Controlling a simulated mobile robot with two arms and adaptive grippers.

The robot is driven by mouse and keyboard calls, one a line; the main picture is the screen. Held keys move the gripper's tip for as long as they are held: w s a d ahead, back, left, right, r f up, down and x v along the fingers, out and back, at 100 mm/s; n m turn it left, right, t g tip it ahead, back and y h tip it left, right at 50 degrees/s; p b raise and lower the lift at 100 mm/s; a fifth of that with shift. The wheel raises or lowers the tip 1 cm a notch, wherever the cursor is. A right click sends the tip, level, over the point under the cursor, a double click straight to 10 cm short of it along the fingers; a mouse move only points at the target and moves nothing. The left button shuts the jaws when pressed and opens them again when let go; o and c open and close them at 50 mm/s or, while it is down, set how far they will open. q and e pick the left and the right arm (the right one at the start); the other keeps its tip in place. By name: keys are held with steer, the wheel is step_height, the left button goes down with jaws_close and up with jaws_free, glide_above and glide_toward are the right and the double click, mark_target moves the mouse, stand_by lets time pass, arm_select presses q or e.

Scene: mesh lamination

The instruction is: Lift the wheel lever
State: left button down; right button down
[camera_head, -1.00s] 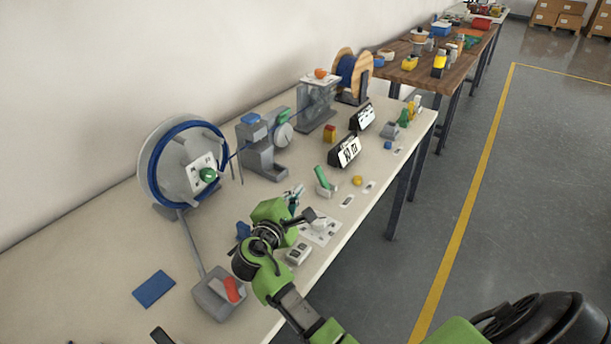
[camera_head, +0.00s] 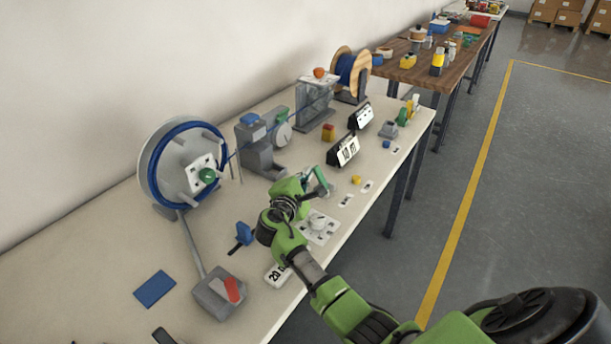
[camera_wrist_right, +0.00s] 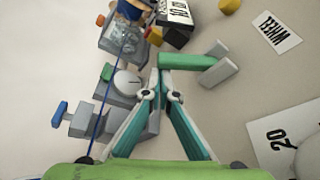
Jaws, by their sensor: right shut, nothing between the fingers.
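The wheel lever is a short green handle (camera_wrist_right: 187,62) on a small grey base (camera_wrist_right: 217,66), beside a white label reading WHEEL (camera_wrist_right: 274,32) in the right wrist view. In the head view the green handle (camera_head: 320,174) is partly hidden behind my right gripper. My right gripper (camera_wrist_right: 162,84) is shut and empty, its teal fingers meeting at the near end of the handle. Whether they touch it I cannot tell. In the head view my right gripper (camera_head: 314,188) reaches over the bench beside the lever. My left gripper is not in view.
A large wheel with blue cable (camera_head: 147,180) stands at the back left of the bench. A grey machine (camera_head: 258,150) and black display boxes (camera_head: 345,151) stand near the lever. A grey box with a red lever (camera_head: 216,300) and a blue pad (camera_head: 155,289) lie front left.

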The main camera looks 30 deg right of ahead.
mark_target(317, 174)
steer(key=shift+s+d+m+t+b, duration=0.15)
steer(key=shift+s+m+t+b, duration=0.2)
steer(key=shift+m+b, duration=0.4)
steer(key=m+b, duration=0.1)
steer(key=s+b, duration=0.1)
steer(key=b, duration=0.1)
steer(key=shift+s+d+r+m+t+h, duration=0.1)
steer(key=shift+d+r+m+t+h, duration=0.15)
steer(key=shift+r+m+h, duration=0.1)
steer(key=shift+s+r+m+t, duration=0.1)
steer(key=shift+s+m+t, duration=0.1)
steer(key=shift+m+t, duration=0.1)
steer(key=shift+s+d+r+b, duration=0.3)
steer(key=shift+s+r, duration=0.05)
steer(key=shift+s, duration=0.1)
steer(key=shift+s+d+r+p, duration=0.1)
steer(key=shift+s+d+p, duration=0.1)
steer(key=shift+s, duration=0.25)
steer(key=shift+s+d+p, duration=0.1)
steer(key=shift+s+p, duration=0.05)
steer(key=shift+s, duration=0.25)
steer(key=shift+s, duration=0.1)
